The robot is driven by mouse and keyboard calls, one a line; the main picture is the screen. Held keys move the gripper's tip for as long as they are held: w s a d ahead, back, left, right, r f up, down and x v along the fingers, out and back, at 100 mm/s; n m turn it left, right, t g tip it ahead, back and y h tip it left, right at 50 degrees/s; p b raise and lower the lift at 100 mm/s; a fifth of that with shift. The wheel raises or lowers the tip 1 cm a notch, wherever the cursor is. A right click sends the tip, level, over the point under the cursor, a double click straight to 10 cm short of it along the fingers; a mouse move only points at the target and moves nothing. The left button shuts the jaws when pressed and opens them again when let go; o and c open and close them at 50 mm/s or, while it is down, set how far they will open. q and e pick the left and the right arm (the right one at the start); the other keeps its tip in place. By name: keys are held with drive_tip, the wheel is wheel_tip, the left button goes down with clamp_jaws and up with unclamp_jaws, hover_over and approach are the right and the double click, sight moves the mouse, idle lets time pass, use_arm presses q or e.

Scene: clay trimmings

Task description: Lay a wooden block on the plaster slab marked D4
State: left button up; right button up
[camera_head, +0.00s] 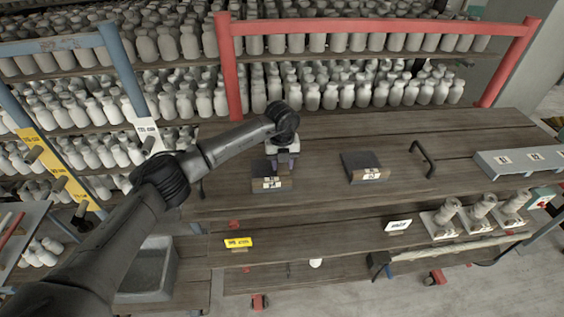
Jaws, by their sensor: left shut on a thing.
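My left gripper (284,161) reaches in from the left and points down over the left of two dark slabs on the wooden table. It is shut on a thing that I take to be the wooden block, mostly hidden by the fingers. This left slab (260,171) has a white label on its front edge. The right slab (356,162) also has a white label on a brownish front edge and looks empty on top. The labels are too small to read surely. I cannot tell if the held block touches the left slab. My right gripper is not in view.
The wooden table (320,205) has free room between and in front of the slabs. A black handle (423,158) stands right of them. A grey labelled tray (520,164) and white pieces (478,208) are further right. Shelves of pale bottles (345,93) and a red frame (232,70) stand behind.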

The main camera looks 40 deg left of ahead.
use_arm(q)
drive_tip(key=shift+f, duration=0.2)
idle(0.6)
drive_tip(key=o, duration=1)
drive_tip(key=shift+o, duration=0.2)
drive_tip(key=shift+r, duration=0.1)
drive_tip(key=shift+r, duration=0.35)
wheel_tip(320, 180, up, 13)
drive_tip(key=b, duration=0.3)
